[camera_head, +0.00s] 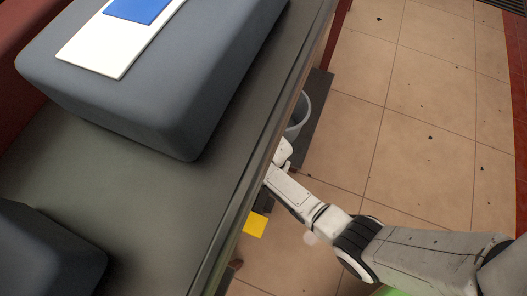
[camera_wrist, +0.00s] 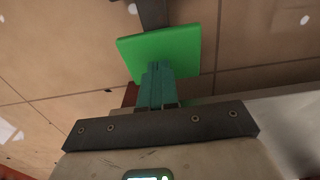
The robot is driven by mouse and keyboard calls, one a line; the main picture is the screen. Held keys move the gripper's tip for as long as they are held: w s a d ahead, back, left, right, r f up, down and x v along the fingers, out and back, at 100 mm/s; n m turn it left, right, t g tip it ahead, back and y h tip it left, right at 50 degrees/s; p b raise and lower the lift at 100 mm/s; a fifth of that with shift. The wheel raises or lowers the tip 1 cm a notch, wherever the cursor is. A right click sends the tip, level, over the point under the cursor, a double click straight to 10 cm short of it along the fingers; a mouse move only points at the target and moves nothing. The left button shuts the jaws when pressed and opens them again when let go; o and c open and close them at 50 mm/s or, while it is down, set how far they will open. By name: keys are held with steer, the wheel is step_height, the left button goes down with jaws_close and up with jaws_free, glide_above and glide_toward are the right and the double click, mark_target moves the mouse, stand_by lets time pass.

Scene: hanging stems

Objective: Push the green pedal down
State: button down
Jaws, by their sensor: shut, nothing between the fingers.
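The green pedal (camera_wrist: 185,50) is a flat, bright green plate at the upper middle of the wrist view. A dark bar (camera_wrist: 153,12) meets its far edge. My gripper (camera_wrist: 156,66) has its teal fingers together, with nothing between them. The fingertips overlap the near part of the pedal in the picture; whether they touch it I cannot tell. In the head view my arm reaches in from the lower right to the bench edge; the fingers and the green pedal cannot be made out there.
A yellow plate (camera_head: 255,225) sits low beside the bench (camera_head: 150,135). A grey bucket (camera_head: 302,112) stands partly under the bench edge. A dark grey cushion-like block (camera_head: 150,100) with a white board (camera_head: 90,55) lies on the bench. Tiled floor (camera_head: 410,120) at the right is open.

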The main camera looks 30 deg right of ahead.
step_height(320, 180, up, 3)
steer(key=p, duration=0.2)
steer(key=shift+p, duration=0.3)
steer(key=r+p, duration=0.4)
steer(key=shift+w+a+r+p, duration=0.1)
steer(key=shift+w+r+p, duration=0.1)
steer(key=shift+r+p, duration=0.2)
steer(key=s+d+r+n, duration=0.35)
steer(key=s+r, duration=0.25)
steer(key=r, duration=0.2)
steer(key=s+d+r+n+t, duration=0.1)
steer(key=s+d+r+n, duration=0.1)
steer(key=s+r+n, duration=0.45)
steer(key=s+d+r+n, duration=0.1)
steer(key=s+d+r, duration=0.25)
steer(key=r, duration=0.65)
step_height(320, 180, up, 32)
steer(key=a+p, duration=0.1)
steer(key=p, duration=3.2)
steer(key=shift+s, duration=0.25)
steer(key=shift+r, duration=0.2)
